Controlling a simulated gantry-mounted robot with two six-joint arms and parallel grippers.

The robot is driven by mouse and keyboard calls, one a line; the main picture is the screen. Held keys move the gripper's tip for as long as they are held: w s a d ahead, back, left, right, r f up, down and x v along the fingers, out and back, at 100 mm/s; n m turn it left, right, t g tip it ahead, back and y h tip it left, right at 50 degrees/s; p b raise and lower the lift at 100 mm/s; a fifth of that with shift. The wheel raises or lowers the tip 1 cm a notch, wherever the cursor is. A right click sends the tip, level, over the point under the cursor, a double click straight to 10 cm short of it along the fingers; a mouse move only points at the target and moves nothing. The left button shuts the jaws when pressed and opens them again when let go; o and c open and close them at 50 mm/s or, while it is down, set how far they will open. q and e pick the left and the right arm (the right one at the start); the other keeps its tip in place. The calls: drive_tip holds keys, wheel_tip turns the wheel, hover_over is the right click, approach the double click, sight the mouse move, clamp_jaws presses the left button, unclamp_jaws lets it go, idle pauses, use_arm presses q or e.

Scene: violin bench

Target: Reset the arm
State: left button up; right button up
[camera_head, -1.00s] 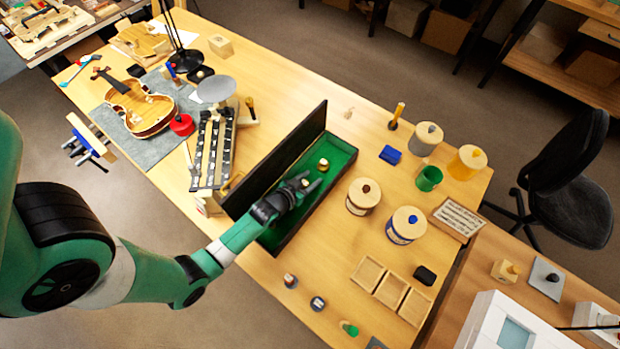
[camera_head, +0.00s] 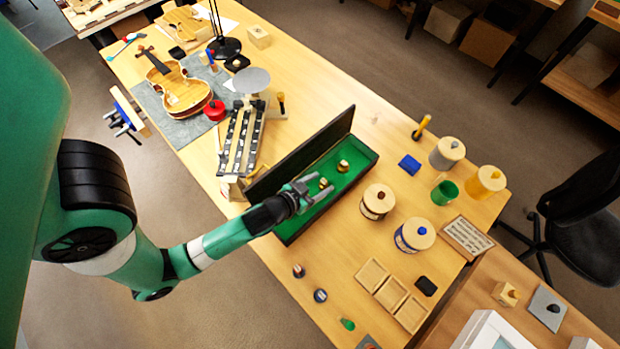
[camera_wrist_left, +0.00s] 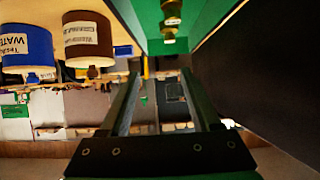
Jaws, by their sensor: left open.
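My left gripper (camera_head: 306,186) is open and empty at the front edge of the open green-lined case (camera_head: 310,207). In the left wrist view its two fingers (camera_wrist_left: 160,85) stand apart with nothing between them. Small brass-coloured pieces lie in the case; one piece (camera_head: 343,166) is clear of the fingers and another (camera_head: 323,183) is close beyond the fingertips. The case lining (camera_wrist_left: 205,14) also shows at the top of the left wrist view. My right gripper is not in view.
A violin (camera_head: 182,92) lies on a grey mat at the upper left. The floor left of the bench is clear.

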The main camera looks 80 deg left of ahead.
use_arm(q)
drive_tip(key=s+d+r, duration=0.2)
drive_tip(key=s+d, duration=0.2)
drive_tip(key=shift+d+r+b, duration=0.15)
drive_tip(key=shift+r+b, duration=0.1)
drive_tip(key=shift+b, duration=0.05)
